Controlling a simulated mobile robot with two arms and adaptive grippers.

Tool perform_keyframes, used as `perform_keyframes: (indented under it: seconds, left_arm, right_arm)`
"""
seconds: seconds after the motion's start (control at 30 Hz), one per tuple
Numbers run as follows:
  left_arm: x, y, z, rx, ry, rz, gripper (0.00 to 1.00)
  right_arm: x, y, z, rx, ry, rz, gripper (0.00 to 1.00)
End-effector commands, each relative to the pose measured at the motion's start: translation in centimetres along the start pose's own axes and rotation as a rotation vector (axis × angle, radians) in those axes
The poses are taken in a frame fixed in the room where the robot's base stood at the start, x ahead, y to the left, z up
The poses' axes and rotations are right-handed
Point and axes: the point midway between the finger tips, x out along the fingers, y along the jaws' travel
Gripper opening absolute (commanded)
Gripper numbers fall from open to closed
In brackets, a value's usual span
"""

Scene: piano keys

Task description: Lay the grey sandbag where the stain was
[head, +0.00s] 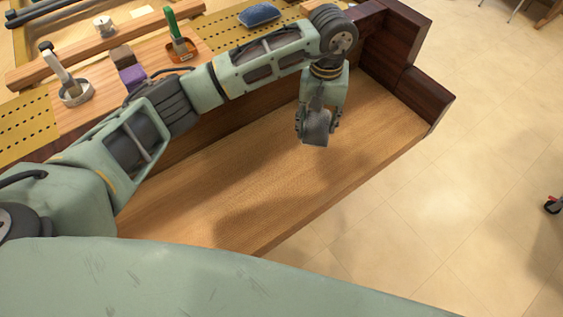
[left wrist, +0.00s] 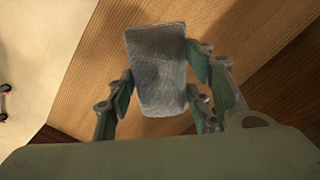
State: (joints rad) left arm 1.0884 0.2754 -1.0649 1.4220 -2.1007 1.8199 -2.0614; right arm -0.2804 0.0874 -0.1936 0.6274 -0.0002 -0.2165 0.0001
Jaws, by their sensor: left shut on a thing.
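The grey sandbag (left wrist: 157,72) is a woven grey block, held between the fingers of my left gripper (left wrist: 160,95) in the left wrist view. In the head view my left gripper (head: 316,122) points down over the right part of the bare wooden keybed (head: 265,185), and the sandbag (head: 317,129) shows between its fingers. The bag appears to be above the wood; I cannot tell the exact gap. No stain shows on the visible wood. My right gripper is not in view.
Dark wooden blocks (head: 428,98) close the keybed's right end. Behind my left arm lie a blue pad (head: 259,14), a green-handled brush (head: 176,38) on an orange dish, a white ring-shaped dish (head: 76,93) with a tool, and a purple block (head: 132,77). Tiled floor lies right.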

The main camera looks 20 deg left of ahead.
Motion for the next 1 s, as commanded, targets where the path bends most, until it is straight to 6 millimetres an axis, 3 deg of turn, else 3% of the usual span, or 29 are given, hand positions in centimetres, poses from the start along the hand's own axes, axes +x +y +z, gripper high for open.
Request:
perform_keyframes:
  seconds: [0.3, 0.57, 0.77, 1.0]
  left_arm:
    - [3.0, -4.2, 4.0, -0.001, -0.007, -0.002, 0.08]
    - [6.0, -7.7, 7.2, -0.002, -0.004, -0.001, 0.08]
    - [7.2, -8.3, 7.9, -0.001, -0.002, 0.000, 0.08]
    - [10.4, -8.3, 7.9, -0.002, -0.004, 0.000, 0.08]
  right_arm:
    - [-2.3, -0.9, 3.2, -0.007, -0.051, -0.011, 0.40]
    - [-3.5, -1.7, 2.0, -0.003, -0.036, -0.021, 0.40]
    - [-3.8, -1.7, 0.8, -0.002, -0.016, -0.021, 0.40]
    - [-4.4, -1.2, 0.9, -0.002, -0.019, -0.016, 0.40]
